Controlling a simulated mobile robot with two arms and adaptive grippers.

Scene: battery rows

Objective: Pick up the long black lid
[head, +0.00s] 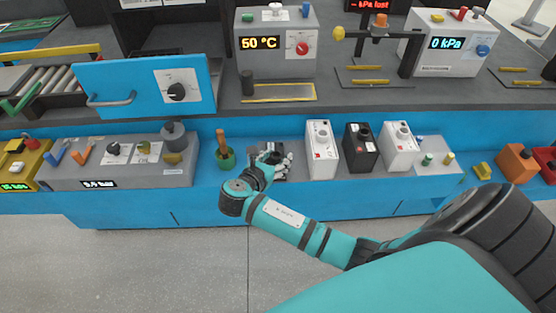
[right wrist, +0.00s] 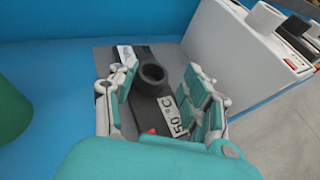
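A long black piece with a round hollow knob, which looks like the lid (right wrist: 146,100), lies on a grey base (right wrist: 165,53) in the right wrist view. A white "50 °C" label and a small red mark show at its near part. My right gripper (right wrist: 158,72) has its fingers apart on either side of the black piece, with gaps visible, so it looks open. In the head view my right gripper (head: 271,161) is low over the grey base and hides most of it. My left gripper is in neither view.
A white box (head: 321,150), a black box (head: 360,148) and another white box (head: 399,147) stand right of my gripper on the blue shelf. A green pot (head: 225,159) stands close on the left. A grey unit (head: 120,177) is farther left.

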